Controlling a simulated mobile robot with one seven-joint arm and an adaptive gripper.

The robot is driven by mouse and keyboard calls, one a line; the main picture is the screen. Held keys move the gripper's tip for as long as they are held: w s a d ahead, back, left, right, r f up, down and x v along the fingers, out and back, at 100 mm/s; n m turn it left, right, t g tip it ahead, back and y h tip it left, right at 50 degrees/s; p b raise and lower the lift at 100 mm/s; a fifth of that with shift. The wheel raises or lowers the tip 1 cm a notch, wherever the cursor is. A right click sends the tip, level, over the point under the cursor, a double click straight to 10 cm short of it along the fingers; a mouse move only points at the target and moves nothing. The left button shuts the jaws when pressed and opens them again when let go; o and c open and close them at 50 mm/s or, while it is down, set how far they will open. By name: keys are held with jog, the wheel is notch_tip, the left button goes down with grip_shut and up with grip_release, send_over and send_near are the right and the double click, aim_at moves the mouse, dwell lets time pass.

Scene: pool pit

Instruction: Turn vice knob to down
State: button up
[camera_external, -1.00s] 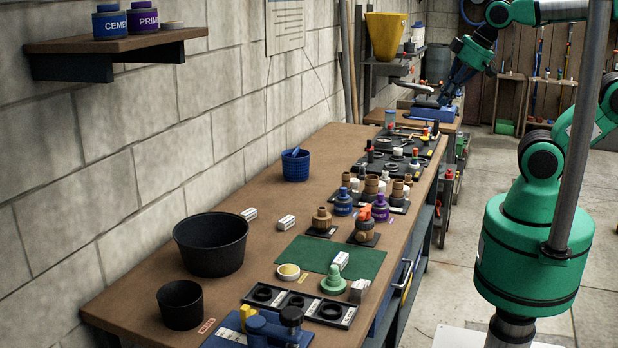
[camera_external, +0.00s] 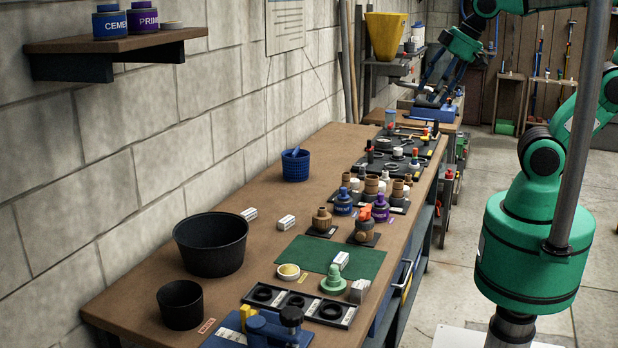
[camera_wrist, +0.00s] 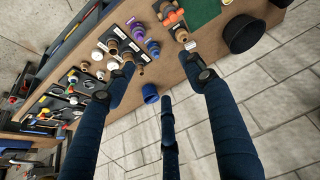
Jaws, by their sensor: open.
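A blue vice-like fixture (camera_external: 262,332) with a yellow block sits at the near end of the long bench in the external view. The near vice does not show clearly there.
The long bench (camera_external: 235,225) carries a black bucket (camera_external: 210,245), a small black pot (camera_external: 180,305), a blue cup (camera_external: 296,166), a green mat (camera_external: 310,252) and several fittings and bottles. A grey pole (camera_external: 580,130) stands at right. Open floor lies right of the bench.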

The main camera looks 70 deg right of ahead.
jog(key=w+a+r+n+g+y+p, duration=0.1)
jog(key=w+a+r+n+p, duration=0.3)
jog(key=w+a, duration=0.55)
jog(key=w+a+r+n+g+p, duration=0.1)
jog(key=w+a+n+p, duration=0.1)
jog(key=w+a+n, duration=0.7)
jog(key=w+a+f+n+g+p, duration=0.1)
jog(key=w+a+f+n+p, duration=0.1)
jog(key=a, duration=0.9)
jog(key=w+a+f+n+g+p, duration=0.1)
jog(key=w+a+f, duration=0.1)
jog(key=a, duration=0.8)
jog(key=n+g+h+p, duration=0.1)
jog(key=n+p, duration=0.5)
jog(key=n, duration=0.3)
send_over(291, 312)
notch_tip(291, 312, down, 17)
jog(key=shift+f, duration=0.1)
notch_tip(291, 312, down, 14)
jog(key=shift+r+p, duration=0.25)
jog(key=shift+p, duration=0.25)
